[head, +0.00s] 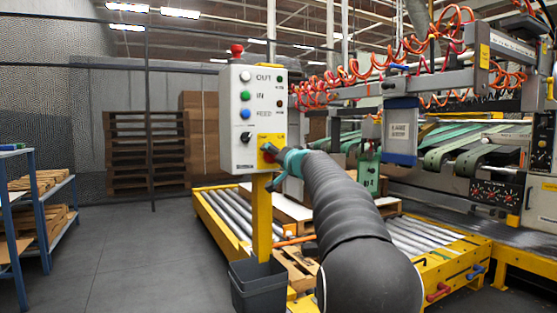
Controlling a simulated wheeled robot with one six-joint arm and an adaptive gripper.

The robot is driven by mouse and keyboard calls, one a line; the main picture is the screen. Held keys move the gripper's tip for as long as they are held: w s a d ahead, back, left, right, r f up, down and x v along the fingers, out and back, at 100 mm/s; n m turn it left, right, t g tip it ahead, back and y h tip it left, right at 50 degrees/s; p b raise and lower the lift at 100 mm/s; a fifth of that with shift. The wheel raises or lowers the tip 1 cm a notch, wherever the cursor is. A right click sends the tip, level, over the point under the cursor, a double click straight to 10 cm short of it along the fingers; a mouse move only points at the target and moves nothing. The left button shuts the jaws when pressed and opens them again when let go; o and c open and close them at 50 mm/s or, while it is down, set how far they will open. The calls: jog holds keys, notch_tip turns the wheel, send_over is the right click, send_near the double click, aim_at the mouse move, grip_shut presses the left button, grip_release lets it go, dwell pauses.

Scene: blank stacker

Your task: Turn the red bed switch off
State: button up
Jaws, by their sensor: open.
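A pale control box (240,105) stands on a yellow post (262,220) near the middle of the head view. A yellow plate (263,139) is at its lower right, and a small red part (266,147) shows there, mostly covered by my gripper; its position cannot be read. My gripper (273,156), teal at its end, is right at this plate, its fingers open. Whether they touch or surround the red part cannot be told. My dark sleeved arm reaches in from the lower right.
The box also has white, green and blue buttons (245,95), a black knob (246,137) and a red button on top (237,49). A grey bin (257,287) stands below. A yellow-framed roller conveyor (215,222) lies behind. Blue shelves (45,210) stand left, with clear floor between.

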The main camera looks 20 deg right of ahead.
jog(key=s, duration=1.2)
jog(key=shift+d, duration=0.2)
jog(key=s+a+f+g+y, duration=0.1)
jog(key=a+f+g, duration=0.1)
jog(key=f, duration=0.4)
jog(key=s+a+f+g, duration=0.1)
jog(key=s+f+g, duration=0.1)
jog(key=f, duration=0.4)
jog(key=s+a+f+n+g+p, duration=0.1)
jog(key=s+a+f+g+p, duration=0.1)
jog(key=s+a+f+g, duration=0.5)
jog(key=s+a+f+n+g+h+p, duration=0.1)
jog(key=s+a+f+n+p, duration=0.2)
jog(key=s, duration=0.8)
jog(key=s+a+f+n+g+h+p, duration=0.15)
jog(key=s+a+f, duration=0.35)
jog(key=s, duration=0.6)
jog(key=s+a+r+n+t+p, duration=0.1)
jog(key=s+a+r+n+p, duration=0.2)
jog(key=s+a+p, duration=0.1)
jog(key=shift+s+a+r+y, duration=0.25)
jog(key=shift+s+r+y, duration=0.05)
jog(key=shift+s+y, duration=0.15)
